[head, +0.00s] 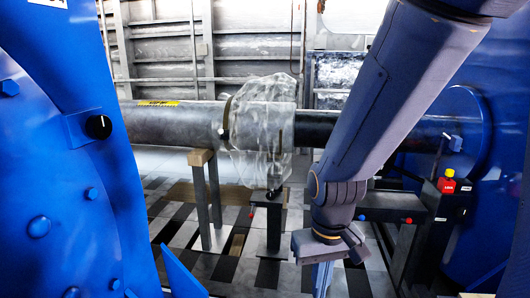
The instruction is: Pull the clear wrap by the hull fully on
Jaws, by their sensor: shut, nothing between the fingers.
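A clear, crumpled plastic wrap (262,148) hangs around the grey shaft (172,122) near the middle of the head view, in front of the ribbed metal hull wall (170,50). It bulges above and below the shaft, and its lower end hangs loose. The shaft's darker, thinner part (315,124) shows bare to the right of the wrap. My gripper (321,279) points down at the bottom, right of the wrap and apart from it. It is shut and empty. Its fingertips run to the frame's lower edge.
A large blue housing (45,190) fills the left, and another blue machine (460,110) stands at the right. Stands (270,225) rise below the shaft. A red and yellow button box (447,182) is at the right. Checkered floor shows below.

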